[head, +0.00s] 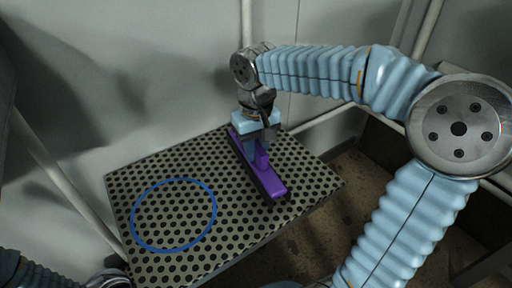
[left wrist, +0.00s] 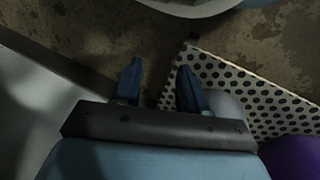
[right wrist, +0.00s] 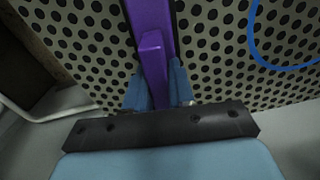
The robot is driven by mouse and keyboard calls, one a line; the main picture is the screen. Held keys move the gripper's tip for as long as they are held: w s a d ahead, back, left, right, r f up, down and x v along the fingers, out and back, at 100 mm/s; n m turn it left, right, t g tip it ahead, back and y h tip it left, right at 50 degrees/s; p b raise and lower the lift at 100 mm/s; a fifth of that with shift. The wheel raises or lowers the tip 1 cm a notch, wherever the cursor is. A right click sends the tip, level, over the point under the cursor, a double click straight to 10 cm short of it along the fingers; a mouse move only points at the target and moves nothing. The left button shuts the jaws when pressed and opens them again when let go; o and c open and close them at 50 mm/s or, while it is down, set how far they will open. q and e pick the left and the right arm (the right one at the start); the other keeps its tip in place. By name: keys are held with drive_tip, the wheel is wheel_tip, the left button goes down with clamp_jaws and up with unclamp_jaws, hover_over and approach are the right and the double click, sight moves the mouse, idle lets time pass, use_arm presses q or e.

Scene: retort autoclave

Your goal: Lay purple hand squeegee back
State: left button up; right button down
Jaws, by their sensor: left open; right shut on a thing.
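The purple hand squeegee (head: 268,180) is over the right part of the perforated table in the head view, its long head slanting down to the right. My right gripper (head: 262,142) is shut on its handle from above; in the right wrist view the purple handle (right wrist: 154,62) sits between the fingers (right wrist: 158,88). I cannot tell whether the squeegee touches the table. A blue ring outline (head: 216,214) lies on the table's left part, apart from the squeegee. My left gripper (left wrist: 158,88) is open and empty in the left wrist view, pointing at the floor beside the table edge.
The perforated table (head: 150,180) is bare apart from the ring and squeegee. Grey walls (head: 150,60) with pale pipes (head: 70,190) stand close behind and left. Brown floor (head: 340,180) shows to the right. A purple shape (left wrist: 292,158) at the left wrist view's corner is unclear.

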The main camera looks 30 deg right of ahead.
drive_tip(key=shift+f, duration=0.35)
drive_tip(key=c, duration=0.9)
unclamp_jaws()
drive_tip(key=shift+r+p, duration=1.45)
drive_tip(key=shift+r, duration=5.5)
